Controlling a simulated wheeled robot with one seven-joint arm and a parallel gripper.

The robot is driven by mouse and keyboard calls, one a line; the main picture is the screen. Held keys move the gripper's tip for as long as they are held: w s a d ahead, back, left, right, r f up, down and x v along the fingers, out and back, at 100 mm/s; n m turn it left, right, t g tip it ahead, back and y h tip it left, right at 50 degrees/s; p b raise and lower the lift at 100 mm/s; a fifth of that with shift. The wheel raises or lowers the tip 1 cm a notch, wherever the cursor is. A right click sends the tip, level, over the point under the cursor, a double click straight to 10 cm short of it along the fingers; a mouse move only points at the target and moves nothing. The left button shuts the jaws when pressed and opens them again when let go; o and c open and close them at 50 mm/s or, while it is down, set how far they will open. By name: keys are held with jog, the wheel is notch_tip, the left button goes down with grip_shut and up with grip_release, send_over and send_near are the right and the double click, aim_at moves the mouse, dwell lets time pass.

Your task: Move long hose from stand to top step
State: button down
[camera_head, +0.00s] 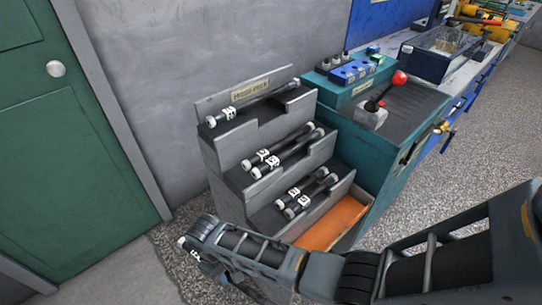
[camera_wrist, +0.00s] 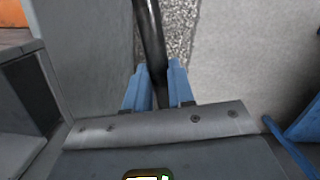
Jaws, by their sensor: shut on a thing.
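My gripper (camera_wrist: 158,90) is shut on a black hose (camera_wrist: 150,35), which runs up out of the picture between the blue fingertips. In the head view a pale end fitting (camera_head: 194,255) shows beside my wrist at lower left; the rest of the held hose is mostly hidden. The stepped stand (camera_head: 215,165) is to the right of and beyond my gripper. Its top step (camera_head: 270,115) holds one hose (camera_head: 250,106) towards the back. The middle step holds two hoses (camera_head: 285,150), and the lower step holds two shorter hoses (camera_head: 307,191).
An orange-floored tray (camera_head: 335,222) lies at the stand's foot, behind my arm. A teal cabinet (camera_head: 385,150) with a red-knobbed lever (camera_head: 398,80) stands close on the right. A green door (camera_head: 70,150) and grey wall are on the left. The front of the top step looks clear.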

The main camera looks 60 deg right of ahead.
jog(key=shift+w+d+b, duration=0.3)
jog(key=shift+b, duration=0.1)
jog(key=shift+s+d+h, duration=0.1)
jog(key=shift+h, duration=0.2)
